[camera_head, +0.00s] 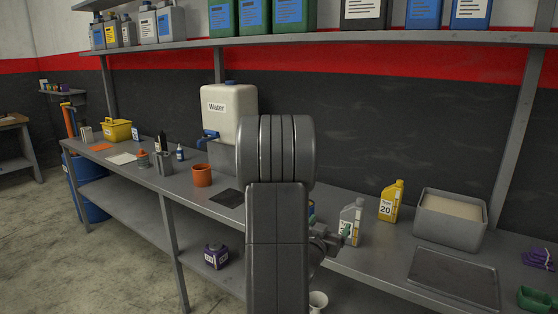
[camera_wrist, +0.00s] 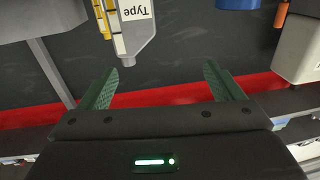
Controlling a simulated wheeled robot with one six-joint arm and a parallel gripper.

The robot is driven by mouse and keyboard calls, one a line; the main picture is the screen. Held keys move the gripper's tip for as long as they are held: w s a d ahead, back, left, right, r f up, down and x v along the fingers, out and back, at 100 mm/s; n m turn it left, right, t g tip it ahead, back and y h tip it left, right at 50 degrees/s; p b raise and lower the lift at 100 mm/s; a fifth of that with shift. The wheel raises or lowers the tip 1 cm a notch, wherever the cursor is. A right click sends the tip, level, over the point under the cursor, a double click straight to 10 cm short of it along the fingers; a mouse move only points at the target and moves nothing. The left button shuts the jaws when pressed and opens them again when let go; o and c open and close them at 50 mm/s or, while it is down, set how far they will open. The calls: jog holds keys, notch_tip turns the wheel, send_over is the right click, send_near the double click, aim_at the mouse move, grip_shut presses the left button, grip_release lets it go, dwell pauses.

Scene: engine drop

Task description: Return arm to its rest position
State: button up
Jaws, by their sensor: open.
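My arm stands upright in the middle of the head view and hides part of the bench. My gripper (camera_head: 327,243) is mostly hidden behind it, showing just right of the arm near the bench's front. In the wrist view, which looks upside down, my gripper (camera_wrist: 160,82) has its two green fingers spread wide with nothing between them. A grey bottle with a "Type" label (camera_wrist: 132,28) is beyond the fingers, apart from them. The same grey bottle (camera_head: 350,222) stands on the bench in the head view.
The long grey bench (camera_head: 385,258) holds a yellow bottle (camera_head: 391,201), a sand-filled bin (camera_head: 450,231), a dark tray (camera_head: 454,278), an orange cup (camera_head: 202,175) and a water tank (camera_head: 229,106). A shelf (camera_head: 330,37) with several canisters runs above. Floor at left is clear.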

jog(key=a+f+n+t+y+p, duration=0.1)
jog(key=a+f+y+p, duration=0.1)
jog(key=a+f, duration=0.4)
jog(key=shift+s+f+n+p, duration=0.4)
jog(key=shift+f+p, duration=0.3)
jog(key=shift+f, duration=0.2)
jog(key=shift+d+r, duration=0.1)
